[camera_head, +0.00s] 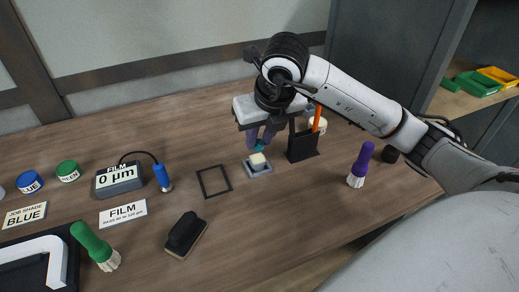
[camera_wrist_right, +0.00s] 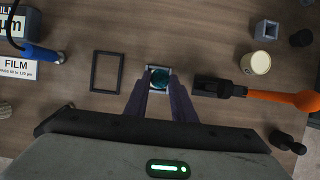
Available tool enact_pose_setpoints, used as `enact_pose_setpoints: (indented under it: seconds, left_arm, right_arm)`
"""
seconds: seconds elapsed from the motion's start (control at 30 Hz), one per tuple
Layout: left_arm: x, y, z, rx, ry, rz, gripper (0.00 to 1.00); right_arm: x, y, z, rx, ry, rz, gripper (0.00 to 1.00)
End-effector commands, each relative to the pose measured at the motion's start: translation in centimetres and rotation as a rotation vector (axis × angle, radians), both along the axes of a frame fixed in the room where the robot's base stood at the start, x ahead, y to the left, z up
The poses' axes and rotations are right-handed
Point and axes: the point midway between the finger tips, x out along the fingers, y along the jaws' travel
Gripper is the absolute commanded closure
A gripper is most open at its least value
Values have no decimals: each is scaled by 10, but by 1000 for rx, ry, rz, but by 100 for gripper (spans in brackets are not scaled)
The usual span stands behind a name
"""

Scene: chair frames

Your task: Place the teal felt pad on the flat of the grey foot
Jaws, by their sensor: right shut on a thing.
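My right gripper (camera_head: 262,139) has purple fingers, shut on the teal felt pad (camera_head: 259,147). In the right wrist view the round teal pad (camera_wrist_right: 159,78) sits between the fingertips (camera_wrist_right: 158,84). Directly below, a small grey square piece (camera_head: 261,172) with a pale block (camera_head: 257,160) on it stands on the table; it looks like the grey foot. In the head view the pad is just above the pale block; I cannot tell whether they touch. In the wrist view the pad hides most of the piece. My left gripper is not in view.
A black holder (camera_head: 303,148) with an orange-handled tool (camera_head: 317,118) stands close right of the foot. A flat black frame (camera_head: 214,181) lies to its left. A purple brush (camera_head: 360,166), black block (camera_head: 186,234) and film gauge (camera_head: 119,180) stand farther off.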

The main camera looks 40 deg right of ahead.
Motion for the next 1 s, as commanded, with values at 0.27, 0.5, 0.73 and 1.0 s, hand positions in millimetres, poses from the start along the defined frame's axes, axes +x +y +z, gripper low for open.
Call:
enact_pose_setpoints:
  seconds: [0.27,0.5,0.73,1.0]
  left_arm:
    - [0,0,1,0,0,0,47]
    - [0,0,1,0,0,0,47]
    - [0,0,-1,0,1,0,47]
    - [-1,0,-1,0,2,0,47]
  right_arm:
    - [-1,0,-34,0,5,1,100]
    - [0,0,-38,0,0,1,100]
    - [0,0,-40,0,0,1,60]
    - [0,0,-39,-1,0,2,58]
